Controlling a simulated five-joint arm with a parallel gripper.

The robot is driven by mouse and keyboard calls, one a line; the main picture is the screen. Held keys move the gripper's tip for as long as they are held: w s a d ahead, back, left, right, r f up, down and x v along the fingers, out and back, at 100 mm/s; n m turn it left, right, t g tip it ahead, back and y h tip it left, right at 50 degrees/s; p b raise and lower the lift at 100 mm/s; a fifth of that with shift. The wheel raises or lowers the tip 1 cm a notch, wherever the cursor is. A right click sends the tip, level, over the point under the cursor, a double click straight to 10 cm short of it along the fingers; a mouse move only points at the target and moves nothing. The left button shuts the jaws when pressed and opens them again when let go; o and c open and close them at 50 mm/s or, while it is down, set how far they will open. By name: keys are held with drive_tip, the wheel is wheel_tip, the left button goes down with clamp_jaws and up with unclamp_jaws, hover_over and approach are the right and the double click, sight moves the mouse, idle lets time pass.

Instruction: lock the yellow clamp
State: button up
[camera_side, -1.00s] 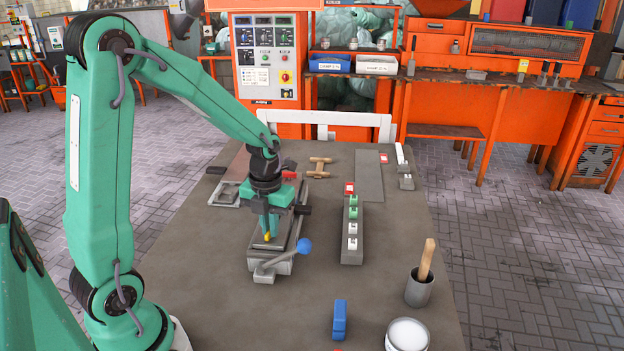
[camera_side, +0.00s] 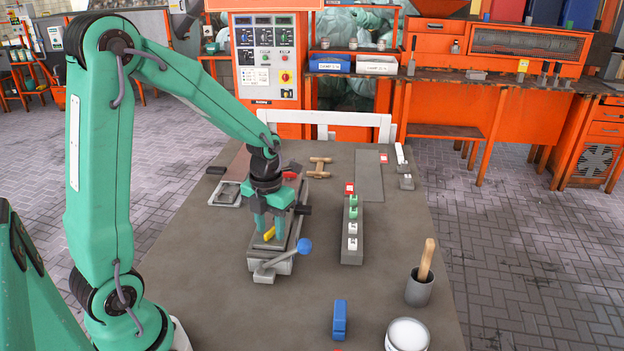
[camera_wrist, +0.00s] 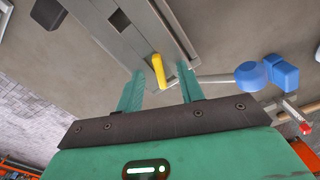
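The yellow clamp (camera_side: 269,234) is a small upright-looking lever on the grey metal fixture (camera_side: 285,262) on the table. It also shows in the wrist view (camera_wrist: 158,70) as a short yellow handle on the grey plate. My gripper (camera_side: 269,237) is open above the fixture, pointing down. In the wrist view, its two green fingers (camera_wrist: 161,80) stand apart, with the yellow handle between and beyond them. I see a gap on both sides of the handle. The handle's base is partly hidden in the side view.
A lever with a blue knob (camera_side: 305,246) sticks out at the fixture's front right. A grey block row with white and green pieces (camera_side: 352,255) stands to the right. A blue block (camera_side: 340,318), a cup with a wooden handle (camera_side: 419,290) and a white pot (camera_side: 407,335) are near the front.

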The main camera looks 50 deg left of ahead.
drive_tip(key=shift+r, duration=0.15)
drive_tip(key=shift+r, duration=3.35)
drive_tip(key=s+d+r+n+t, duration=0.2)
drive_tip(key=s+d+r+n, duration=0.2)
drive_tip(key=n, duration=1.2)
drive_tip(key=s+d+r+n+t, duration=0.3)
drive_tip(key=s+n, duration=0.4)
drive_tip(key=n, duration=0.8)
wheel_tip(320, 180, up, 2)
drive_tip(key=shift+s+d+r+n+t, duration=0.1)
drive_tip(key=shift+s+d+n+t, duration=0.25)
drive_tip(key=shift+d, duration=0.35)
